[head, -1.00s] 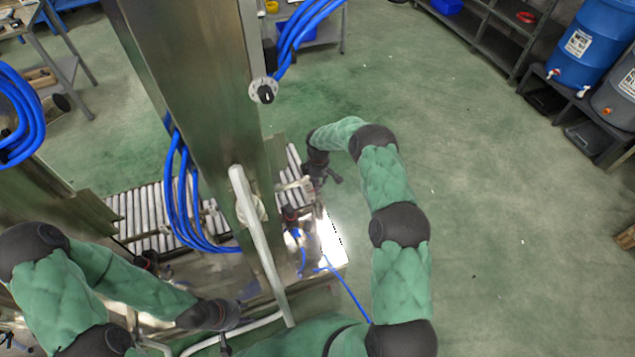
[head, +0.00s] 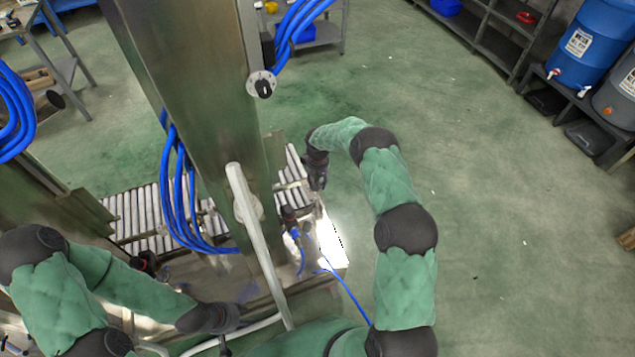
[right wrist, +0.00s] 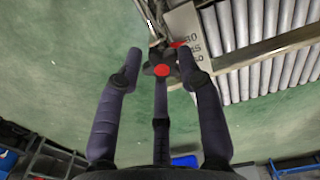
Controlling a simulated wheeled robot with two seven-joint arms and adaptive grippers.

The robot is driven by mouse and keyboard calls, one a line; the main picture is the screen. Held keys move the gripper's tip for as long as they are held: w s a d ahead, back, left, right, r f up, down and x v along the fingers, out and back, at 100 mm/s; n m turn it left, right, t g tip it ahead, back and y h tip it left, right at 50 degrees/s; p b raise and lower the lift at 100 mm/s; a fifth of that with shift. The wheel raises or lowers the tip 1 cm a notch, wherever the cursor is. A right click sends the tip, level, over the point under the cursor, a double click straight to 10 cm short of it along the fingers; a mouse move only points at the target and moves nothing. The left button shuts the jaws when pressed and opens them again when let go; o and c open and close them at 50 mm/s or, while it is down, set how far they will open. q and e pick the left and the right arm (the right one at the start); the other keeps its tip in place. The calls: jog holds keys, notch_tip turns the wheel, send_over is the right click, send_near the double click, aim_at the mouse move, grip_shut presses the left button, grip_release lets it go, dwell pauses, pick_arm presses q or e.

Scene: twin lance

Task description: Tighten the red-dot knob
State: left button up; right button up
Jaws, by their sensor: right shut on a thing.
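The red-dot knob (right wrist: 161,69) is a dark lobed knob with a red dot on its face, in the middle of the right wrist view. My right gripper (right wrist: 160,55) has its fingers around it and is shut on it. In the head view my right gripper (head: 317,180) is at the right side of the roller conveyor; the knob cannot be made out there. My left gripper (head: 226,343) is low in the head view, away from the knob, small and dark; its fingers are not clear.
Beside the knob is a pale plate (right wrist: 188,24) with printed numbers and a red pointer. Conveyor rollers (right wrist: 265,75) lie to its right. A tall metal column (head: 190,90) with a dial (head: 262,85) and blue hoses stands left of my right arm. Open floor lies right.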

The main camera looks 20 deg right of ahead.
jog(key=m, duration=0.2)
jog(key=s+m, duration=0.1)
jog(key=shift+a+f, duration=0.15)
jog(key=shift+f, duration=0.2)
jog(key=shift+m, duration=0.6)
jog(key=shift+a, duration=0.15)
jog(key=o, duration=1.1)
jog(key=shift+c, duration=0.2)
jog(key=shift+o, duration=0.2)
jog(key=shift+w+r, duration=0.1)
jog(key=shift+w+r, duration=0.2)
jog(key=shift+r, duration=0.3)
notch_tip(320, 180, up, 11)
jog(key=shift+s, duration=0.1)
